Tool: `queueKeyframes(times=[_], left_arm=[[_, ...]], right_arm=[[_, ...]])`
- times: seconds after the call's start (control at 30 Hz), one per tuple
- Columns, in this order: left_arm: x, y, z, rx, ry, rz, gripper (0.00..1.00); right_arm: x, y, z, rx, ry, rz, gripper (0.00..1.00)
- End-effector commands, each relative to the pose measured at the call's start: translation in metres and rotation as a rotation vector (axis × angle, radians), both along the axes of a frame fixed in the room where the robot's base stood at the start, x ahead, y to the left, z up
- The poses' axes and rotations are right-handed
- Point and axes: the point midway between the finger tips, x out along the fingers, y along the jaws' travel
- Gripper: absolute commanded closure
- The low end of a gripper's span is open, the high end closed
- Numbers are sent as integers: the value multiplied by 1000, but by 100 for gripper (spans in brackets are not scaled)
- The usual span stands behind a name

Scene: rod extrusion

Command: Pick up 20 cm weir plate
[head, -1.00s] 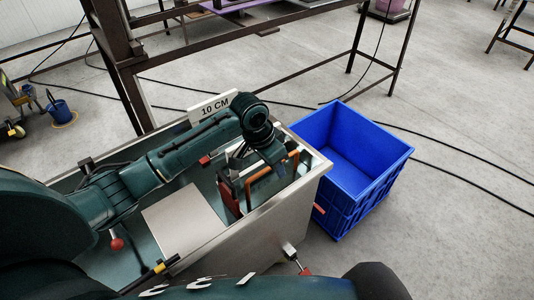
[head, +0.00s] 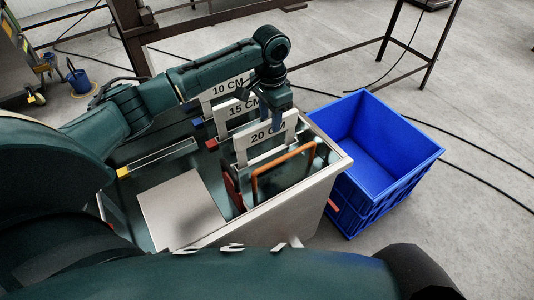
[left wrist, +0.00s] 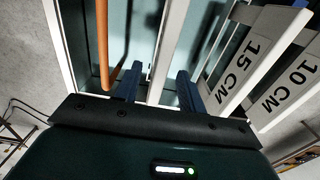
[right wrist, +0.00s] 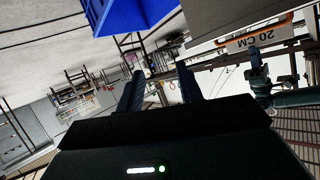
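The 20 cm weir plate (head: 268,137) stands upright in the metal tank, its white label facing me. It shows upside down in the right wrist view (right wrist: 256,39). My left gripper (head: 266,112) is over the plate's top edge. In the left wrist view its fingers (left wrist: 159,92) are apart, with a pale plate edge between them and gaps beside it. My right gripper (right wrist: 160,92) is open with nothing between its fingers, away from the plate.
The 15 cm plate (head: 241,107) and 10 cm plate (head: 227,88) stand behind. An orange handle bar (head: 256,185) is just in front of the 20 cm plate. The tank (head: 270,219) has raised metal walls. A blue crate (head: 393,185) stands to its right.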

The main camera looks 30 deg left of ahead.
Motion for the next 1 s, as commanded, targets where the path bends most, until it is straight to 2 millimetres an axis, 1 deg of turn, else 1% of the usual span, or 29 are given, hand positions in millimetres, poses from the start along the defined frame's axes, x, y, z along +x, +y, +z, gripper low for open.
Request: queueKeyframes(times=[0.07,0.2,0.33,0.43,0.67,1.0], left_arm=[[-1,1,-8,2,3,1,60],[-4,4,-31,2,3,1,60],[-4,3,-47,1,2,1,60],[-4,3,-52,1,0,1,60],[-4,3,-52,1,-1,0,61],[-4,3,-52,1,-1,0,89]], right_arm=[[-1,-1,0,-1,-2,-1,64],[-1,-2,-1,-2,-12,-4,64],[0,-4,0,-4,-25,-8,64],[0,-5,1,-5,-31,-11,64],[0,-5,3,-5,-34,-10,64],[-1,-4,3,-4,-31,-7,64]])
